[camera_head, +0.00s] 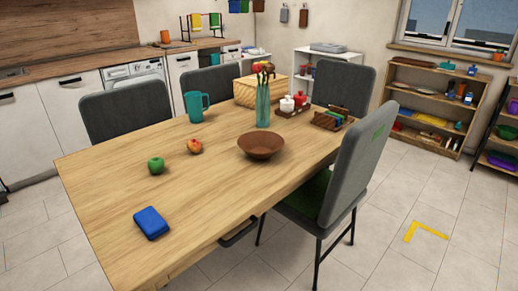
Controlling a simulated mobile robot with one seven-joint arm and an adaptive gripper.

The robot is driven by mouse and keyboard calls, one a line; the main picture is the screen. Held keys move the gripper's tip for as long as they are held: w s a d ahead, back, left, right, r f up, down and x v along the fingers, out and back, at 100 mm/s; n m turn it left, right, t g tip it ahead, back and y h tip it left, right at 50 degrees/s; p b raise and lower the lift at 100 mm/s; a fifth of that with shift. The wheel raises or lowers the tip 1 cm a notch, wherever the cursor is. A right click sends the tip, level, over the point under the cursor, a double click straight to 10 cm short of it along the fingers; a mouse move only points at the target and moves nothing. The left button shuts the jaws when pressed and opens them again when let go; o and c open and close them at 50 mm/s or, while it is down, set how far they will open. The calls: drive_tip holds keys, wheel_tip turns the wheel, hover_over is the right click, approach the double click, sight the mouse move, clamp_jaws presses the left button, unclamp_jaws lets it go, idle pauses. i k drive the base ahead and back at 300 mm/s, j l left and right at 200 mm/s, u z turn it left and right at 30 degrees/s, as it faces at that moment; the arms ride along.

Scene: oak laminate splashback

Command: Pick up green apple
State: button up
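A green apple (156,165) sits on the wooden dining table (190,200), left of the table's middle and near its left edge. It stands apart from the other things, with bare tabletop around it. A red and yellow fruit (194,146) lies a little behind it to the right. My gripper is not in view.
A blue block-like item (151,222) lies nearer the front. A brown bowl (261,146), a teal pitcher (194,106) and a glass vase (263,103) stand farther back. Grey chairs (124,111) surround the table. Floor at right (400,195) is mostly clear.

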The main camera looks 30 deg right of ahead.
sight(156, 165)
drive_tip(key=i+l, duration=0.3)
drive_tip(key=i+l+z, duration=0.15)
drive_tip(key=i+l, duration=0.15)
drive_tip(key=i, duration=0.2)
drive_tip(key=i+l, duration=0.25)
drive_tip(key=i, duration=0.15)
drive_tip(key=i+l+z, duration=0.1)
drive_tip(key=i+l, duration=0.15)
drive_tip(key=i, duration=0.15)
